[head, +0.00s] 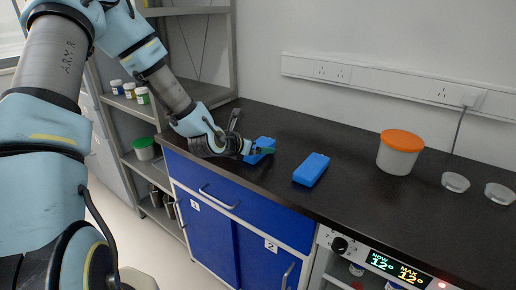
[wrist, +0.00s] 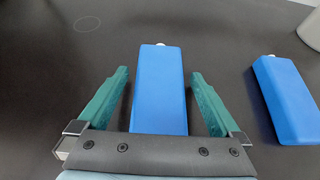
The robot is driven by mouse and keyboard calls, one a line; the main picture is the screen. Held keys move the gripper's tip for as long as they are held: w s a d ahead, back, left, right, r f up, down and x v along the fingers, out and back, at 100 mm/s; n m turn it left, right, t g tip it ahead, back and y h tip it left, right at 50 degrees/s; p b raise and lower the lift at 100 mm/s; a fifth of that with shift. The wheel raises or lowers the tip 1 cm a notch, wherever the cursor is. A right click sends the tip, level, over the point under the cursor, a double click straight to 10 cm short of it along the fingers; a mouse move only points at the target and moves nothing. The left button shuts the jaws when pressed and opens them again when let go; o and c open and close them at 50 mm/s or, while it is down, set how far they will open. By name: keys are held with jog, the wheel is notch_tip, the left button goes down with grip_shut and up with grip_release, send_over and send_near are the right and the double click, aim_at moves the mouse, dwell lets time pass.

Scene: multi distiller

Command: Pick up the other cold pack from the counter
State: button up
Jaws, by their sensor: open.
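Two blue cold packs lie on the black counter (head: 330,200). The left cold pack (head: 262,144) is at my gripper (head: 268,151) in the head view, partly covered by it. In the wrist view this pack (wrist: 160,88) lies between the two green fingers of my gripper (wrist: 160,90), with a gap on each side. The gripper is open. The right cold pack (head: 311,170) lies apart, to the right of my gripper; it also shows at the right of the wrist view (wrist: 288,100). Each pack shows a small white cap in the wrist view.
A white tub with an orange lid (head: 399,153) stands further right on the counter. Two small clear dishes (head: 455,182) (head: 499,194) lie beyond it. A shelf with jars (head: 141,95) stands at the left. A lit display (head: 395,268) is below the counter's front edge.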

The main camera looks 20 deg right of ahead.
jog(key=shift+w+d+f, duration=0.1)
jog(key=shift+d, duration=0.05)
jog(key=c, duration=1.5)
